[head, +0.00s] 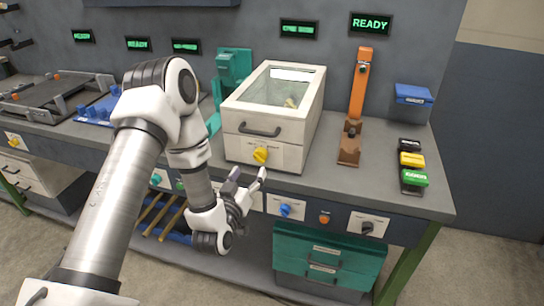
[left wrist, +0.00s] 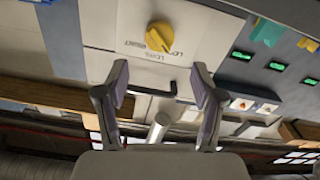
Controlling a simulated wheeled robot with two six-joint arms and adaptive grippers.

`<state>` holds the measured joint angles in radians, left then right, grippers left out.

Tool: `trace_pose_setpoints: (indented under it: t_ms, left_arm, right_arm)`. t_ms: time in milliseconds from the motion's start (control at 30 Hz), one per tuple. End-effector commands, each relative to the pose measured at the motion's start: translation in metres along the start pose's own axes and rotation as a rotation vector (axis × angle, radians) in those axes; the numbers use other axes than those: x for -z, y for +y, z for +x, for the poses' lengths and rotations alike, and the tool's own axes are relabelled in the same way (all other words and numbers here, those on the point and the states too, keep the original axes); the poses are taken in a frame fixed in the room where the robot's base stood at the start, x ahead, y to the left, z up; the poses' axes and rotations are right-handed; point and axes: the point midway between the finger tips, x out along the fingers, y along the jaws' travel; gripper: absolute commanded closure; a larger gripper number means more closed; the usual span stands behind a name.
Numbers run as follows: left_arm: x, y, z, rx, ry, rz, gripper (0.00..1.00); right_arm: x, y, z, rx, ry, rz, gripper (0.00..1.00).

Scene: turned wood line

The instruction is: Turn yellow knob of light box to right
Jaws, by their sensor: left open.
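The light box (head: 238,140) is a cream box with a glass lid and a dark handle, standing on the grey bench. Its yellow knob (head: 261,155) sits low on the front face. The knob also shows in the left wrist view (left wrist: 159,37), on a cream panel with partly legible lettering, its grip slanted. My left gripper (head: 249,183) is open and empty, just below and in front of the knob in the head view. In the left wrist view its two fingers (left wrist: 160,100) stand apart, with the knob beyond them. My right gripper is not in view.
An orange-and-brown upright device (head: 358,105) stands right of the box. Black, yellow and green blocks (head: 412,160) and a blue-lidded box (head: 412,103) are farther right. A teal device (head: 233,68) stands behind left. A blue knob (head: 286,210) is on the bench front below.

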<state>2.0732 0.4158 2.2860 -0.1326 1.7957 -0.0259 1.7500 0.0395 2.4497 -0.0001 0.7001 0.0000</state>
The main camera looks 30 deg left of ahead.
Motion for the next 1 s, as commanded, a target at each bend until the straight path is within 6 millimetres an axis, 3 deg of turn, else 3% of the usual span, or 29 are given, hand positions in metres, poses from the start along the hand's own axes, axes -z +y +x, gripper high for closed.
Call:
trace_pose_setpoints:
  t_ms: [400, 667, 700, 867, 1000]
  left_arm:
    - [0.0, 0.001, 0.068, -0.002, -0.002, 0.003, 0.32]
    - [-0.002, 0.001, 0.073, -0.002, -0.003, 0.001, 0.32]
    - [-0.002, 0.001, 0.073, -0.002, -0.003, 0.001, 0.36]
    - [-0.002, 0.001, 0.073, -0.002, -0.003, 0.002, 0.92]
    - [-0.002, 0.001, 0.073, -0.002, -0.003, 0.002, 0.92]
  right_arm:
    - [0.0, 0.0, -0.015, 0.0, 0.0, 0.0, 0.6]
    - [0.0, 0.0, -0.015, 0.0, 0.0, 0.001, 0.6]
    - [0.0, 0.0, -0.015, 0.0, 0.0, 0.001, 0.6]
    - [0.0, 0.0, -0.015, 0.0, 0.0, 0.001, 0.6]
    - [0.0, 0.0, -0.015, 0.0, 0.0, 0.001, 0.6]
